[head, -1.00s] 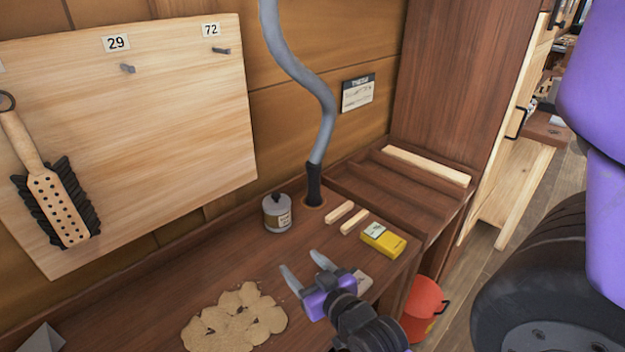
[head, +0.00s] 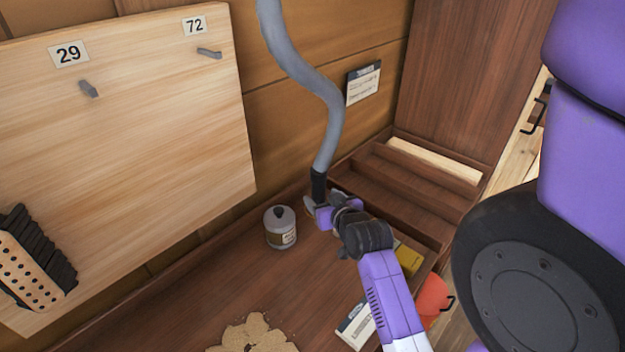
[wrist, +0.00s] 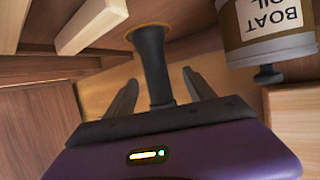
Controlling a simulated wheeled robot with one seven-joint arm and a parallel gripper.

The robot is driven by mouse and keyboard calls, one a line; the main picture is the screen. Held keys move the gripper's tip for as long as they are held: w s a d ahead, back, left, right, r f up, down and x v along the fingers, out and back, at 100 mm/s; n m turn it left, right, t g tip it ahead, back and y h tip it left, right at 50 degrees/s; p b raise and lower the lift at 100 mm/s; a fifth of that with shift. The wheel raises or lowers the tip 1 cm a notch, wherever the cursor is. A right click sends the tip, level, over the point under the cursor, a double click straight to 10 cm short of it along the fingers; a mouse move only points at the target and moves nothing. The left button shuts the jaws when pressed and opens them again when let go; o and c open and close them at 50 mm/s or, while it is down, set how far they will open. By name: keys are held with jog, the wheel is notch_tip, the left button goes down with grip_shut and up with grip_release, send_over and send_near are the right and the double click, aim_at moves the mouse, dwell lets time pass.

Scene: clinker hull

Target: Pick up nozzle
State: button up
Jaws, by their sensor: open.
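The nozzle (head: 318,186) is a black tube at the lower end of a grey hose (head: 332,120), standing upright at the bench top. It also shows in the wrist view (wrist: 152,62), running between my two fingers. My gripper (head: 318,208) is at the nozzle's lower part, and in the wrist view the gripper (wrist: 158,90) is open with a finger on each side of the nozzle and gaps between. In the head view my arm hides part of the fingers and the nozzle's foot. An orange-brown ring (wrist: 148,30) surrounds the nozzle's end.
A boat oil can (head: 281,228) stands close left of my gripper, and it is near in the wrist view (wrist: 265,30). A yellow box (head: 408,258) sits behind my arm. A sawdust pile (head: 255,335) lies in front.

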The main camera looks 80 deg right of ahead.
aim_at(320, 193)
jog(key=x, duration=0.4)
jog(key=shift+d+r+p, duration=0.2)
jog(key=shift+d+p, duration=0.05)
jog(key=shift+p, duration=0.1)
jog(key=shift+p+x, duration=0.35)
jog(key=shift+x, duration=1.75)
jog(key=shift+s+f, duration=0.1)
jog(key=shift+s, duration=0.1)
grip_shut()
